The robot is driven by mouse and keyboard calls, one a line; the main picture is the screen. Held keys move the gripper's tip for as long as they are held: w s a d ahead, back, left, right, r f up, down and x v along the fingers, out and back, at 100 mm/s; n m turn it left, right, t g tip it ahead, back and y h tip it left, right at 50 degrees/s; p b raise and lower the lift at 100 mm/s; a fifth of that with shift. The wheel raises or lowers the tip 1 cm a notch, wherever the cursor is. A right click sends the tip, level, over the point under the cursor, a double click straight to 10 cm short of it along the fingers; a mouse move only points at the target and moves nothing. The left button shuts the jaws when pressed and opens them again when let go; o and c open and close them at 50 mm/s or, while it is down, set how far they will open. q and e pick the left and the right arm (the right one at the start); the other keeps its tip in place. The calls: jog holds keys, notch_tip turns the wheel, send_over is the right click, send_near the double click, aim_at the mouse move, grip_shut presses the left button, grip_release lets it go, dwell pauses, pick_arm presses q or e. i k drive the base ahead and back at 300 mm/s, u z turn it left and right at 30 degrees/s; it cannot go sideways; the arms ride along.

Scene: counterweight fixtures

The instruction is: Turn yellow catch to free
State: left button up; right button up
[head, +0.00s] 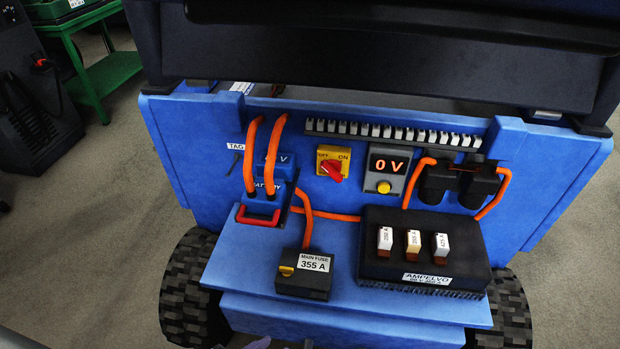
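A small yellow catch (286,271) sits at the left of the top of a black box labelled MAIN FUSE 355 A (305,284). The box stands on the blue shelf of a wheeled blue unit. The catch looks turned sideways, but no free or locked mark beside it can be read. Neither of my grippers can be made out. A small pale shape at the bottom edge, left of centre, is too cut off to identify.
A black fuse block (460,262) stands to the right. The shelf front (350,310) is clear.

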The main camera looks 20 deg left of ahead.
aim_at(287, 271)
jog(key=u, duration=0.9)
jog(key=k, duration=1)
jog(key=z, duration=1.45)
jog(key=i, duration=1.1)
jog(key=u, duration=2.6)
